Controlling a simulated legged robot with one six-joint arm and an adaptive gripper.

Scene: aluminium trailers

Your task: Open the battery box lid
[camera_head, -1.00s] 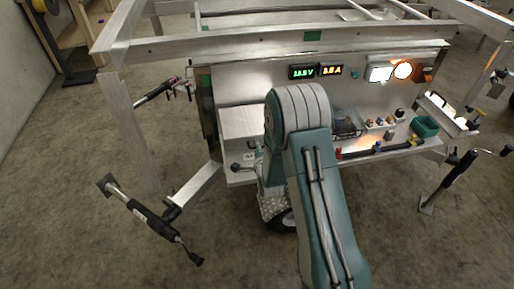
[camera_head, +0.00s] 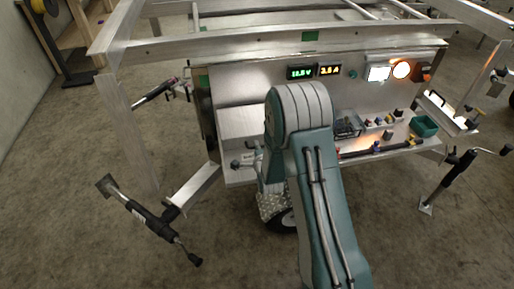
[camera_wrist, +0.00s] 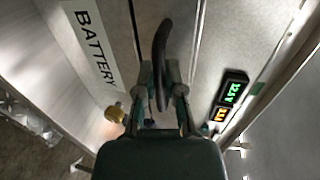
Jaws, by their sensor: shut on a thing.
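The battery box (camera_head: 238,150) is a metal box on the left of the trailer's front panel, partly hidden by my arm in the head view. Its white BATTERY label (camera_wrist: 97,50) shows at upper left in the wrist view. Its pale metal lid (camera_head: 240,122) forms the box's top; I cannot tell whether it is raised. A dark curved handle (camera_wrist: 161,50) stands between my fingers. My gripper (camera_wrist: 163,92) is shut on this handle. In the head view, my arm hides most of the gripper.
Lit displays (camera_head: 314,72) sit on the panel above the box and show at right in the wrist view. A brass-coloured knob (camera_wrist: 115,113) is left of my fingers. A trailer jack (camera_head: 150,220) stands out at left. Small fittings and a green bin (camera_head: 424,126) are at right.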

